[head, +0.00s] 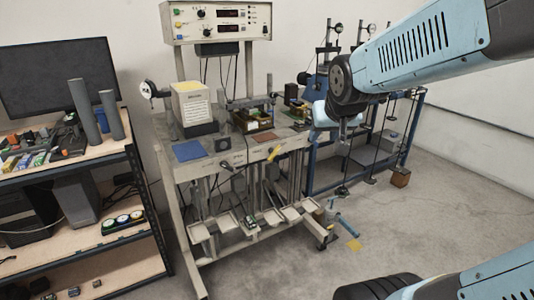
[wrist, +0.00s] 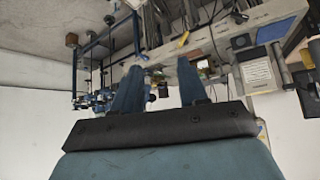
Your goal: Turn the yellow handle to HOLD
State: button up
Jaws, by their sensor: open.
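The yellow handle (head: 273,153) sits on the front rail of the grey bench frame, tilted, its upper end to the right. In the wrist view, which looks upside down, the yellow handle (wrist: 183,40) shows small beyond my fingertips. Any HOLD marking near it is too small to read. My gripper (head: 342,135) is in front and to the right of the handle, apart from it. In the wrist view my gripper (wrist: 160,62) has its two blue fingers spread with nothing between them.
The bench (head: 210,160) carries a beige box (head: 192,103), a blue mat (head: 189,151) and a control panel (head: 217,23) above. A shelf (head: 75,160) stands left. A blue frame (head: 312,165) stands behind on the right. The floor at front right is mostly clear.

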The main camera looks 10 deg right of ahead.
jog(key=w+d+f+t, duration=0.1)
jog(key=w+f, duration=0.2)
jog(key=w, duration=0.3)
jog(key=w+d+f+t, duration=0.1)
jog(key=w+f+t, duration=0.1)
jog(key=w, duration=0.5)
jog(key=m+t+y, duration=0.2)
jog(key=t+y, duration=0.1)
jog(key=y, duration=0.1)
send_near(276, 154)
jog(key=s+d+r, duration=0.3)
jog(key=r, duration=0.2)
notch_tip(276, 154, down, 8)
jog(key=s+m+t+y, duration=0.1)
jog(key=m+t+y, duration=0.1)
jog(key=t+y, duration=0.1)
jog(key=x, duration=1.3)
jog(key=shift+w+a+f, duration=0.15)
jog(key=shift+w+a, duration=0.15)
jog(key=shift+a, duration=0.05)
jog(key=shift+c, duration=0.3)
grip_shut()
